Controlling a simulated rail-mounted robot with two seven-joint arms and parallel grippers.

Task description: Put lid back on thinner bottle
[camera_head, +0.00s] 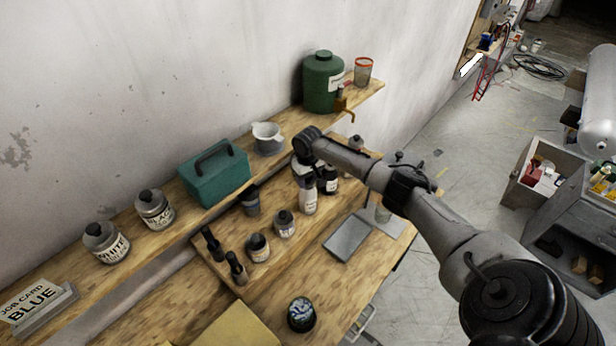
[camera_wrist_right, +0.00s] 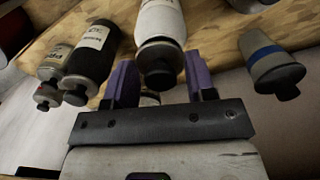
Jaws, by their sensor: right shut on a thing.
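A white bottle (camera_head: 308,197) with a dark top stands among the bottles on the bench, below my right gripper (camera_head: 308,168). In the right wrist view the purple fingers (camera_wrist_right: 160,80) of this gripper lie on both sides of the dark top of the white bottle (camera_wrist_right: 160,22). The fingers appear shut on the bottle's top. A small pale piece (camera_wrist_right: 150,98) shows between the fingers near the palm; I cannot tell what it is. No label reading thinner is legible, and I cannot make out a separate lid. My left gripper is not in view.
A dark bottle (camera_wrist_right: 92,48) stands close beside the fingers; a blue-banded bottle (camera_wrist_right: 272,62) stands farther right. Several small bottles and jars, including one jar (camera_head: 258,247), crowd the bench. A grey tray (camera_head: 348,236) lies right of them. A teal box (camera_head: 214,175) sits on the shelf.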

